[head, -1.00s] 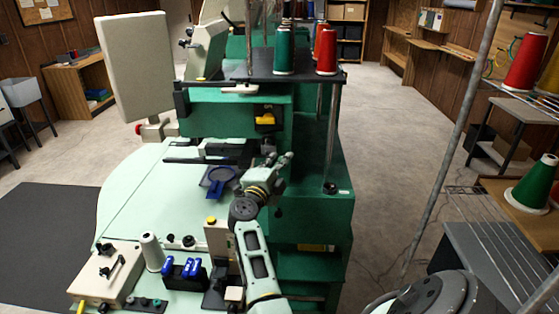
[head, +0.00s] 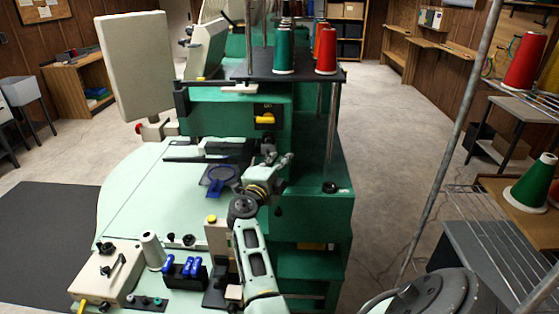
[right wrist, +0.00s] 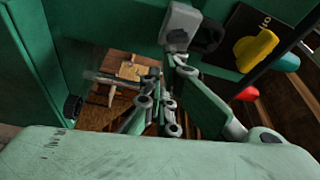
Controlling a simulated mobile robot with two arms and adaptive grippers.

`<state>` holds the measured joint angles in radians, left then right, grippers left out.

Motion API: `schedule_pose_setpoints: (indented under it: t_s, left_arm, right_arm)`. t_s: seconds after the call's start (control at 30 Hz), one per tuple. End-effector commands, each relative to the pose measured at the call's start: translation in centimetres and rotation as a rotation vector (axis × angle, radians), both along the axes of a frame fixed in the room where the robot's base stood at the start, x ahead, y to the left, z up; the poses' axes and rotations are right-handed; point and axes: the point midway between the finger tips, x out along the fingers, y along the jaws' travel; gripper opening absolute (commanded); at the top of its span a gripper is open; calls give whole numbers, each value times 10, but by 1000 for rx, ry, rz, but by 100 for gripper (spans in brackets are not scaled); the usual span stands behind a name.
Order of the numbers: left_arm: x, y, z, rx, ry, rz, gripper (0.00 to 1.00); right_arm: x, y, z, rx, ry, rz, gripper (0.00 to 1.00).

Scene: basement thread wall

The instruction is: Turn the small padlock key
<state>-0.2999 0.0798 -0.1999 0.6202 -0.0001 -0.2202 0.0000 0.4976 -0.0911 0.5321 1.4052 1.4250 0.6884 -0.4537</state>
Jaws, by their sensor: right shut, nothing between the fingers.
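My right gripper (head: 279,159) is shut and empty in front of the green machine's (head: 318,215) side, below a yellow switch handle (head: 265,118). In the right wrist view the gripper (right wrist: 160,102) has its fingers together. A grey block-like part (right wrist: 178,28) with a dark loop beside it sits just beyond the fingers; it may be the padlock, but I cannot tell. The yellow handle (right wrist: 257,48) on its black plate is to the right of it. I cannot make out a small key in either view. My left gripper is not in view.
The pale table (head: 140,205) carries a blue hoop (head: 221,178), a white thread cone (head: 152,251) and blue-topped parts (head: 183,268). Thread cones (head: 326,50) stand on the machine's top shelf. A wire rack (head: 480,205) stands at right. Floor (head: 400,130) between is clear.

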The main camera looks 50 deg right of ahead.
Motion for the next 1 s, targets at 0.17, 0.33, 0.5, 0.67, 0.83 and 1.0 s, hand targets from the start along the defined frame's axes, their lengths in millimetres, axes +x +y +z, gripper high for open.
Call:
schedule_pose_setpoints:
  t_s: [0.17,0.33,0.5,0.67,0.83,1.0]
  left_arm:
    - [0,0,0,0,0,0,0]
    - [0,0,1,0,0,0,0]
    - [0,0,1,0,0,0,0]
    - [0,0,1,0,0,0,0]
    - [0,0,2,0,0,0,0]
    - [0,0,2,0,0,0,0]
  right_arm:
    - [0,0,0,6,-6,1,0]
    - [0,0,0,10,-11,1,0]
    - [0,0,-1,14,-17,1,0]
    - [0,0,-1,19,-21,1,0]
    - [1,0,-1,25,-28,1,0]
    - [1,0,-2,31,-35,1,0]
